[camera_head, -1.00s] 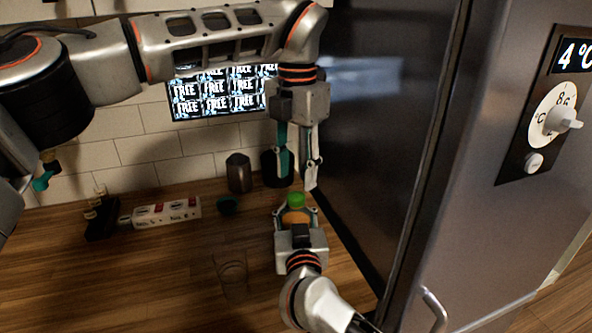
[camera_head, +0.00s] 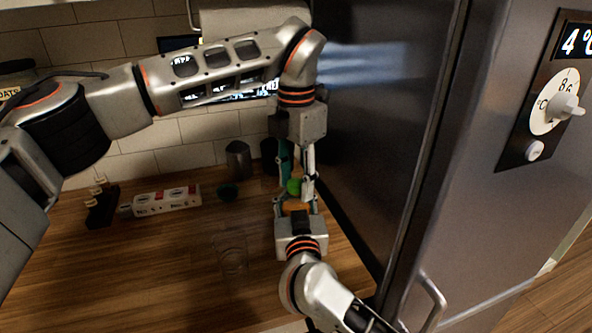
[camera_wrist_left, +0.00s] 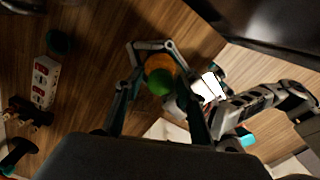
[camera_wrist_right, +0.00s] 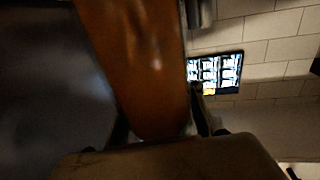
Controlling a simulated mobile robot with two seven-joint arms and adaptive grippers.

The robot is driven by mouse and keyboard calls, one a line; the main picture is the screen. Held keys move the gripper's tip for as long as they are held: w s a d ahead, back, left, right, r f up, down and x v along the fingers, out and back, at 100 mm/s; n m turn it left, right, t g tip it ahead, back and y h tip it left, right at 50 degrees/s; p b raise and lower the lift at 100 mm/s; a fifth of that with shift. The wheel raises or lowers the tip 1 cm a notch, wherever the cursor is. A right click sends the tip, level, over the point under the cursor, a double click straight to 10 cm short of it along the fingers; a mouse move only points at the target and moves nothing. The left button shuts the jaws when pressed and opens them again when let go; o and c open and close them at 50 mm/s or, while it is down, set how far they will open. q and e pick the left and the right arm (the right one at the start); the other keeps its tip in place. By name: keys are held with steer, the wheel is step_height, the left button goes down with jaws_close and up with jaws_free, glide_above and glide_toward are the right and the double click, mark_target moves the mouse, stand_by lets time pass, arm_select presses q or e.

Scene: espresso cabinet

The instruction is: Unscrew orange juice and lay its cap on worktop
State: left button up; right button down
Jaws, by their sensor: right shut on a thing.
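The orange juice bottle (camera_head: 297,206) stands over the worktop in front of the fridge, mostly hidden in the head view. Its orange body fills the middle of the right wrist view (camera_wrist_right: 140,70). My right gripper (camera_head: 296,210) is shut on the bottle's body. The green cap (camera_head: 294,187) is on top of the bottle; it also shows in the left wrist view (camera_wrist_left: 159,83). My left gripper (camera_head: 294,183) points down from above, its two fingers apart on either side of the cap. It looks open, with gaps beside the cap.
The wooden worktop (camera_head: 150,270) is mostly clear at the left. A transparent glass (camera_head: 231,252) stands left of my right gripper. The fridge (camera_head: 375,130) is close at the right.

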arm_select(q)
steer(key=shift+c, duration=0.4)
jaws_close()
steer(key=n, duration=0.5)
stand_by(0.8)
steer(key=shift+o, duration=1)
jaws_free()
